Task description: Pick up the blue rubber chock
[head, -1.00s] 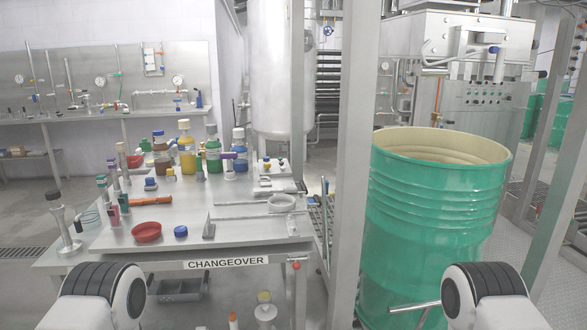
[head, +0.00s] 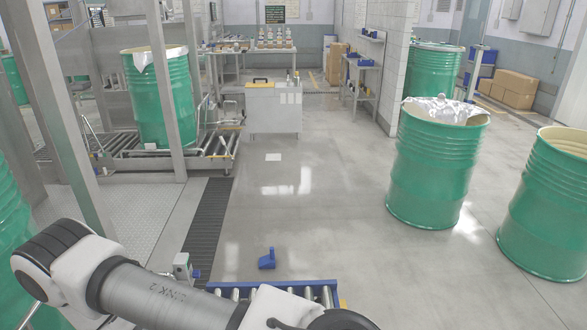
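The blue rubber chock (head: 267,259) lies on the grey floor in the lower middle of the head view. It is a small wedge with a raised end, just beyond a short blue-framed roller conveyor (head: 318,284). Nothing touches it. A white and grey arm of mine crosses the lower left of the view, nearer than the chock. Neither of my grippers shows in the view.
A floor grate (head: 207,230) runs left of the chock. A green drum (head: 437,165) with a crumpled liner stands right, with another drum (head: 548,205) at the right edge. A grey cabinet (head: 273,108) stands farther back.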

